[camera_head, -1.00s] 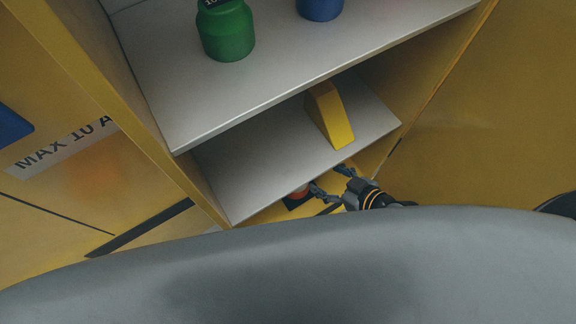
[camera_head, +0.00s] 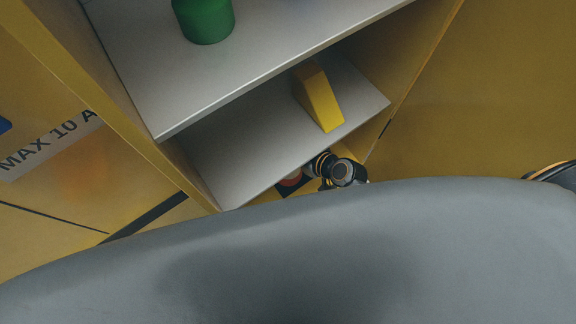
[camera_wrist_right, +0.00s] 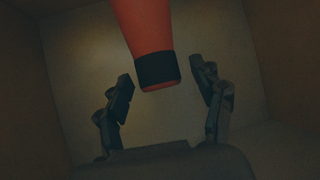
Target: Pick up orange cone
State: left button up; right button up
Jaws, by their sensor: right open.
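The orange cone (camera_wrist_right: 148,28) shows in the right wrist view, coming in from the top, with a black band and an orange tip near the middle. A small part of it (camera_head: 291,181) shows in the head view under the lower shelf, on something dark. My right gripper (camera_wrist_right: 167,76) is open, with one finger on each side of the cone's tip and visible gaps between. In the head view my right wrist is at the shelf opening and its fingers are hidden. My left gripper is in no view.
A yellow wedge (camera_head: 321,98) lies on the lower grey shelf (camera_head: 240,150), above the cone's space. A green bottle (camera_head: 205,20) stands on the upper shelf (camera_head: 185,100). Yellow side walls enclose the shelves closely. My grey body hides the bottom of the head view.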

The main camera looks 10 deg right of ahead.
jog(key=shift+w+a+f, duration=0.2)
jog(key=shift+w+f, duration=0.05)
jog(key=shift+w, duration=0.05)
jog(key=shift+c, duration=0.2)
grip_shut()
jog(key=shift+r, duration=0.1)
jog(key=shift+r, duration=0.15)
